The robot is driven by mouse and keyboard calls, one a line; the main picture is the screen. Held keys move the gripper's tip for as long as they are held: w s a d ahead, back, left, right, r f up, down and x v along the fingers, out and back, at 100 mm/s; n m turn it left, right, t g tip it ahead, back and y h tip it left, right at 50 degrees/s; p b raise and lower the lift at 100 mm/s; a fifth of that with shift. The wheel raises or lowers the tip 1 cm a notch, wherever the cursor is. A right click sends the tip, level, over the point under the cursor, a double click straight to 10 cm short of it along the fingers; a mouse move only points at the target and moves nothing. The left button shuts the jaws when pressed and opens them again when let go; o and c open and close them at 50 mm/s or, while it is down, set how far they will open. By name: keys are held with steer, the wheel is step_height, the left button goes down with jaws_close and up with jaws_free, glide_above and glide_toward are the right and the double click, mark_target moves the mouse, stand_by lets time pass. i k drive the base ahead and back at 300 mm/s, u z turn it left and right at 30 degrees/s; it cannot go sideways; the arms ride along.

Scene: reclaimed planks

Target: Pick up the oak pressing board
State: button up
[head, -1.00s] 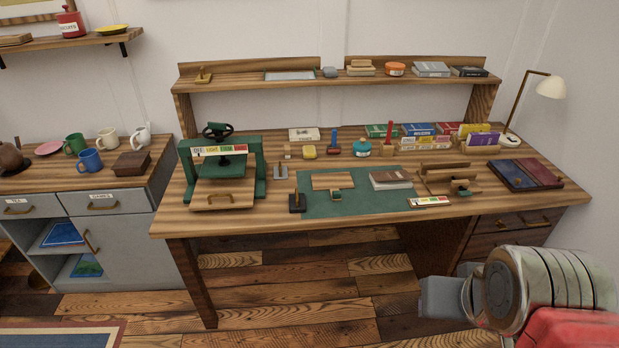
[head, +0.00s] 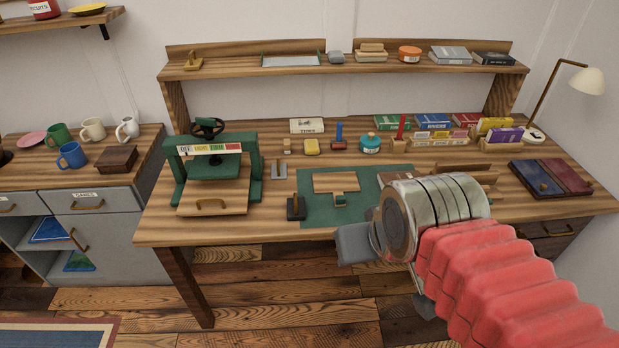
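A flat, light-brown wooden board (head: 335,182) lies on the green mat (head: 312,210) on the workbench; it looks like the oak pressing board. A small brush-like tool (head: 339,199) lies at its front edge. My gripper (head: 354,244) is in front of the bench's front edge, to the lower right of the board and apart from it. Its grey end points left, and the finger gap cannot be made out. My arm hides the right part of the mat.
A green press (head: 213,165) stands on the bench at left, with a black-based tool (head: 296,208) beside the mat. Bottles, stamps and card boxes (head: 432,122) line the back. A shelf (head: 340,73) runs above, and a lamp (head: 585,80) stands at right.

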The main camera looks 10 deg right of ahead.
mark_target(337, 184)
steer(key=u, duration=0.45)
steer(key=i, duration=1.1)
steer(key=u, duration=0.35)
